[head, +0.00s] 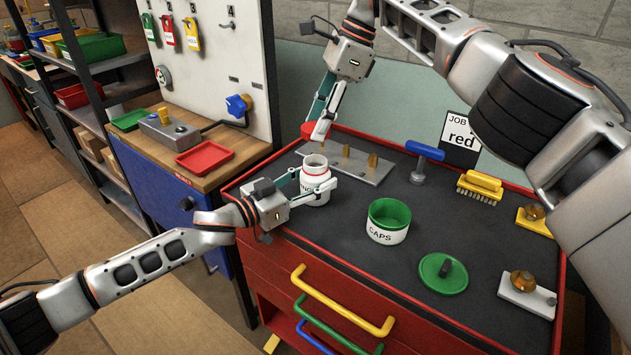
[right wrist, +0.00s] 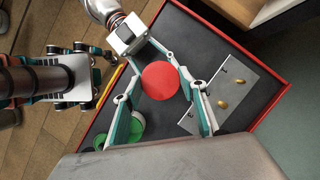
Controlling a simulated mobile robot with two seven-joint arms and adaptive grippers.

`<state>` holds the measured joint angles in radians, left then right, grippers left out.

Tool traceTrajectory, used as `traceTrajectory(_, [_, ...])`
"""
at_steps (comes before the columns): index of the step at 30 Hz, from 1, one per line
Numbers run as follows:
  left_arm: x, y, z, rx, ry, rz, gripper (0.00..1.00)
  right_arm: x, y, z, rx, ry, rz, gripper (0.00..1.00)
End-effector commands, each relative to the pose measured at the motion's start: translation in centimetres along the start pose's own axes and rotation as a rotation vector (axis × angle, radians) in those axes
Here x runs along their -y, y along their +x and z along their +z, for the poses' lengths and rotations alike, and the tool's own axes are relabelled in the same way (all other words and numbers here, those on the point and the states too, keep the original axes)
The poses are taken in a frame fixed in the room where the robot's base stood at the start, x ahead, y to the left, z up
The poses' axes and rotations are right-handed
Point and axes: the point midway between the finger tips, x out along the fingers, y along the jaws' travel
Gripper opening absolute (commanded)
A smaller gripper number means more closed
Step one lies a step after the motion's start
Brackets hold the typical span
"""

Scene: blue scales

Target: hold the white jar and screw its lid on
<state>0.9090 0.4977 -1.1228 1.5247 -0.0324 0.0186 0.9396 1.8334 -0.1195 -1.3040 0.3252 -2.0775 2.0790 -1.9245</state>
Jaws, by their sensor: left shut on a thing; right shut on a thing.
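The white jar (head: 315,173) stands upright and open-topped at the left of the dark bench top, its label partly covered by fingers. My left gripper (head: 317,187) is shut around its side. My right gripper (head: 319,132) comes down from above and is shut on a red lid (head: 308,128). The lid is above the jar's mouth with a visible gap, so the two are apart. In the right wrist view the red lid (right wrist: 167,82) sits between my right fingers and hides the jar. My left gripper reaches in below it.
A metal plate with brass pegs (head: 345,162) lies just behind the jar. A green CAPS tub (head: 388,220), a green lid (head: 443,273), a blue-handled tool (head: 424,152) and a yellow brush (head: 480,186) are to the right.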

Motion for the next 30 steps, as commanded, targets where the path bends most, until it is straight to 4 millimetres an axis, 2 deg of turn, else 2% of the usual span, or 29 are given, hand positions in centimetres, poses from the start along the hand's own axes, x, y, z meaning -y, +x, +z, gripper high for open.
traceTrajectory(13, [0.0, 0.0, 0.0, 0.0, 0.0, 0.0, 0.08, 0.0, 4.3, -1.8, 0.005, -0.002, -0.004, 0.3])
traceTrajectory(30, [0.0, 0.0, 0.0, 0.0, 0.0, 0.0, 0.08, 0.0, 4.6, -1.8, 0.005, -0.002, -0.006, 0.3])
